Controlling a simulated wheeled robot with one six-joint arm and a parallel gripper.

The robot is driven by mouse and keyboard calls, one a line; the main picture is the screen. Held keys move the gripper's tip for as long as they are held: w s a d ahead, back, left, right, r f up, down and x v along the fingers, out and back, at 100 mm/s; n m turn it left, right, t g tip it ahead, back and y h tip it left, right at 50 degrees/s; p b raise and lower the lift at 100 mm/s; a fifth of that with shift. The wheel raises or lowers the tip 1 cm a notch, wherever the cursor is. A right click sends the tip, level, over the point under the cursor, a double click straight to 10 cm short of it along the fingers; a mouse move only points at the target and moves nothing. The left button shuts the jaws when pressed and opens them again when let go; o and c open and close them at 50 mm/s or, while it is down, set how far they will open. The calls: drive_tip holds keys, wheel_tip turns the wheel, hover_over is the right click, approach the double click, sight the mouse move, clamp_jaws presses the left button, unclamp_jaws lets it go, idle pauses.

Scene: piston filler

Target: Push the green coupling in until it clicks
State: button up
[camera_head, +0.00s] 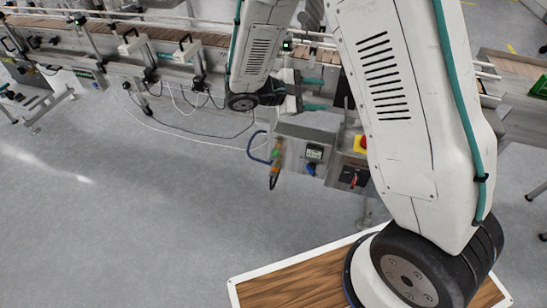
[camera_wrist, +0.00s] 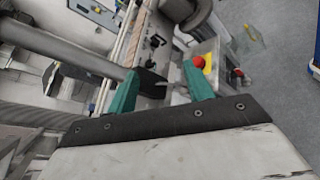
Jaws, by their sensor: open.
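A small green part (camera_head: 276,154), which looks like the green coupling, sits at the left side of the grey control box (camera_head: 295,148), beside a looped blue hose (camera_head: 256,148). It is too small to tell how far in it sits. I cannot make it out in the wrist view. My gripper (camera_head: 326,94) is open, its two teal fingers pointing right above the control box. In the wrist view, the fingers of my gripper (camera_wrist: 160,70) are spread apart with nothing held between them. The gripper is apart from the green part, above and to its right.
A red button on a yellow plate (camera_head: 360,144) and a black rotary switch (camera_head: 350,177) are on the box's right part. The red button (camera_wrist: 199,62) shows near the right finger in the wrist view. A conveyor (camera_head: 165,36) runs behind.

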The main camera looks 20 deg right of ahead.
drive_tip(key=w+a+f+n+t+h, duration=0.1)
drive_tip(key=w+a+f+n+t, duration=0.25)
drive_tip(key=f, duration=0.45)
drive_tip(key=w+a+f+n+t, duration=0.3)
drive_tip(key=f+n+t, duration=0.1)
drive_tip(key=f, duration=0.4)
drive_tip(key=n+t+y, duration=0.1)
drive_tip(key=n+t, duration=0.3)
hover_over(272, 160)
drive_tip(key=s, duration=0.3)
wheel_tip(272, 160, down, 9)
drive_tip(key=a+f+n+t+y, duration=0.1)
drive_tip(key=f, duration=0.2)
drive_tip(key=s+a+f+n+t+y, duration=0.1)
drive_tip(key=f, duration=0.2)
drive_tip(key=a+f+n+t+y, duration=0.1)
drive_tip(key=f+n+y, duration=0.1)
drive_tip(key=f, duration=0.1)
drive_tip(key=shift+s+a+f+t, duration=0.15)
drive_tip(key=shift+s+f+t, duration=0.15)
drive_tip(key=shift+f, duration=0.4)
drive_tip(key=x, duration=0.7)
drive_tip(key=shift+w, duration=0.25)
